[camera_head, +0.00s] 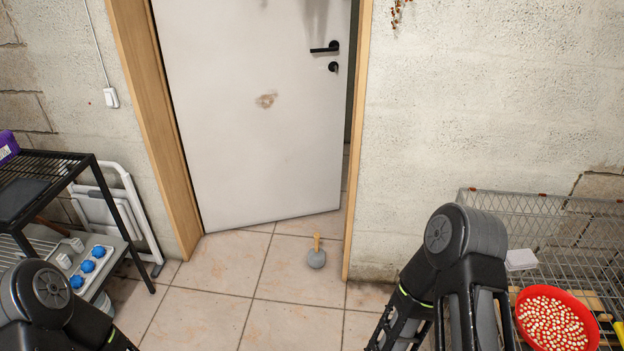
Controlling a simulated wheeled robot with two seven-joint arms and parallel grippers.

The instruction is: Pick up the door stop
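The door stop (316,257) is a small grey rounded piece with a yellow-orange upright part. It rests on the tiled floor in front of the gap beside the door, near the right door post. The white door (255,110) stands slightly ajar, with a black handle. My two arms show at the lower left and lower right corners, both well apart from the door stop. My grippers do not clearly show; the arms run out of the bottom of the view.
A black shelf rack (130,240) stands at the left, with a folded white step stool (133,205) behind it. A wire rack (540,215) at the right holds a red bowl (521,294) of small pale pieces. The tiled floor (215,300) between them is clear.

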